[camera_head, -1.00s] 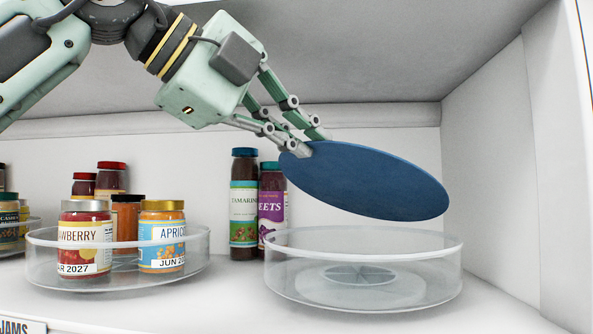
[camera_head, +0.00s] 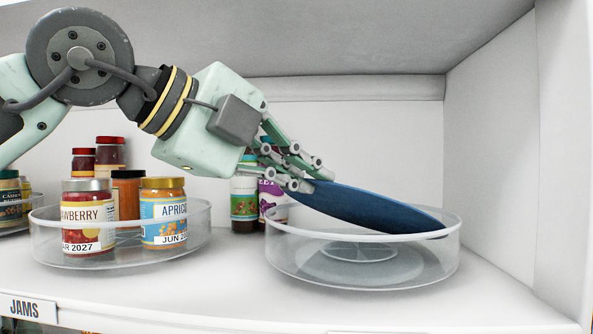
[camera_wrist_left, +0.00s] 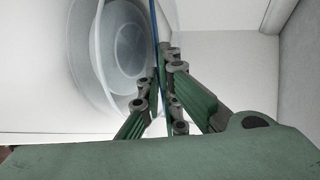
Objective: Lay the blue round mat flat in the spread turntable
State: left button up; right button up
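The blue round mat (camera_head: 365,208) is tilted above the clear empty turntable (camera_head: 363,277) on the right of the shelf. Its right edge is lower, near or at the turntable's far right rim; I cannot tell whether it touches. My left gripper (camera_head: 316,178) is shut on the mat's left edge. In the left wrist view the mat shows edge-on as a thin blue strip (camera_wrist_left: 156,30) between the fingers (camera_wrist_left: 163,95), with the turntable (camera_wrist_left: 125,45) to its left. My right gripper is not in view.
A second clear turntable (camera_head: 120,262) at left holds several jars, including strawberry (camera_head: 88,218) and apricot (camera_head: 163,215). The shelf's right wall (camera_head: 490,150) is close to the right turntable.

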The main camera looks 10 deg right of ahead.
pick_arm(q)
jog(key=o, duration=0.4)
jog(key=b+v, duration=0.4)
jog(key=v, duration=0.8)
jog(key=shift+r, duration=0.15)
